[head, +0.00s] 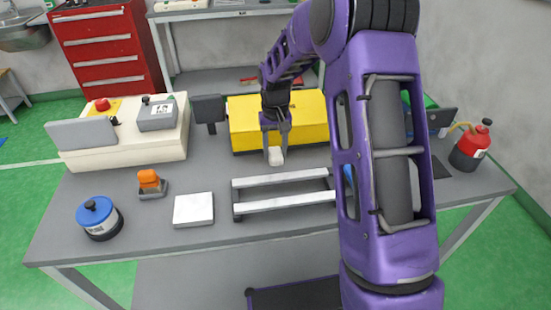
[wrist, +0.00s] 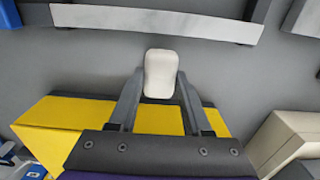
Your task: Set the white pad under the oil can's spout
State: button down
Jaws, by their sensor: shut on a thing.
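My gripper (head: 275,148) is shut on a small white pad (head: 276,157) with rounded edges, held between the fingertips in front of the yellow box. In the wrist view the white pad (wrist: 160,74) sits between the two grey fingers (wrist: 158,88). I cannot tell how far it is above the table. The red oil can (head: 468,150) stands upright at the right end of the table. Its tan spout (head: 455,127) points left, above a dark flat patch (head: 439,168). My arm hides part of the table between pad and can.
A silver two-bar rack (head: 284,204) lies in front of my gripper, with a flat white square (head: 193,209) to its left. The yellow box (head: 245,124) is behind. A blue-lidded pot (head: 99,218), an orange-topped part (head: 150,183) and a cream machine (head: 130,154) stand left.

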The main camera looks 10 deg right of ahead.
aim_at(275, 152)
jog(key=shift+f, duration=2.05)
jog(key=shift+f, duration=0.1)
jog(key=shift+c, duration=1.7)
grip_release()
